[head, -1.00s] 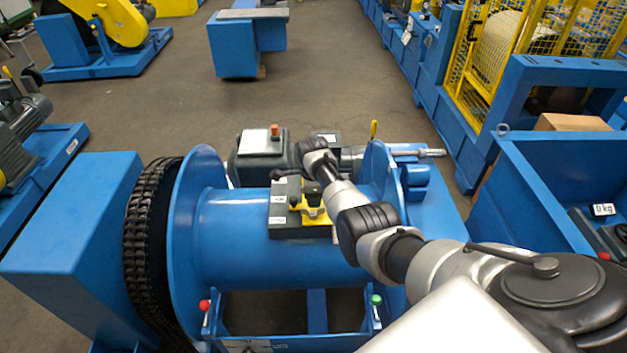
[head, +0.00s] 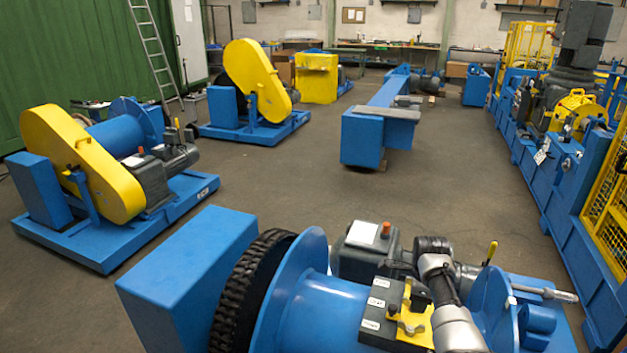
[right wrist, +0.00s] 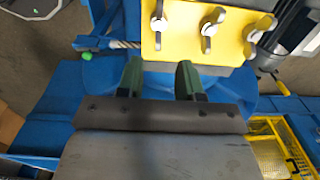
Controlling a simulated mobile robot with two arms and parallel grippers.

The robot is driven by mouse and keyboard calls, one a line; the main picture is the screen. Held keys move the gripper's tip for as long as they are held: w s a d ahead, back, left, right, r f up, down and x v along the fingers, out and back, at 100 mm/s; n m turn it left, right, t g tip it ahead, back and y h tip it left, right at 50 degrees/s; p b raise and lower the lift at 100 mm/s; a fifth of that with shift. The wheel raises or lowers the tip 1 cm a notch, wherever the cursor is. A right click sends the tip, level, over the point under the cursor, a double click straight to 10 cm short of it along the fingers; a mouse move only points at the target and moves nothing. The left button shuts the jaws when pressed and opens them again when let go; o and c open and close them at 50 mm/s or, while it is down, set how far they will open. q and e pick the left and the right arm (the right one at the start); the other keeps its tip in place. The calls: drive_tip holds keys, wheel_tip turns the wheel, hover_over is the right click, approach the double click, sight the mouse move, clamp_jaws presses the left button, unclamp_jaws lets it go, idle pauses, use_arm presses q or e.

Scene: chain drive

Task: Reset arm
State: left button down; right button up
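A blue drum machine (head: 335,310) stands at the bottom of the head view. A black chain (head: 240,290) runs around the wheel at its left side, beside a blue housing (head: 190,265). On the drum is a dark control box with a yellow plate (head: 415,325) and wing knobs; this plate also shows in the right wrist view (right wrist: 185,35). My right arm reaches over the drum beside this box. My right gripper (right wrist: 160,80) has its two green-tipped fingers apart with nothing seen between them. My left gripper is not in view.
A similar machine with a yellow chain guard (head: 85,165) stands at left, another (head: 258,80) behind it. A blue beam (head: 375,125) lies in the middle. Blue frames with yellow mesh cages (head: 605,185) line the right. The floor (head: 300,185) between is clear.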

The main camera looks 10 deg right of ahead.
sight(424, 327)
drive_tip(key=s+a+f+n+t+h, duration=0.1)
drive_tip(key=s+a+f+n, duration=0.2)
drive_tip(key=s+n, duration=0.4)
drive_tip(key=s+a+f+n+h, duration=0.1)
drive_tip(key=s+a+f+n, duration=0.15)
drive_tip(key=s+n, duration=0.45)
drive_tip(key=s+a+r+n+t+y, duration=0.1)
drive_tip(key=s+a+r+n, duration=0.25)
drive_tip(key=s, duration=0.35)
drive_tip(key=s+a+r+n+t+y, duration=0.1)
drive_tip(key=s+a+r+n, duration=0.1)
drive_tip(key=s+a+n, duration=0.45)
drive_tip(key=s+a+r+n+y, duration=0.1)
drive_tip(key=s+r+n, duration=0.1)
drive_tip(key=s, duration=0.6)
wheel_tip(424, 327, down, 31)
drive_tip(key=s+g+b, duration=0.1)
drive_tip(key=s+b, duration=0.1)
drive_tip(key=b, duration=0.2)
drive_tip(key=s+d+f+g+b, duration=0.1)
drive_tip(key=s+d+f+b, duration=0.1)
drive_tip(key=s+f, duration=1.3)
drive_tip(key=shift+s+d+f+n+h, duration=0.15)
drive_tip(key=shift+s+f+n+h, duration=0.2)
drive_tip(key=shift+f, duration=0.55)
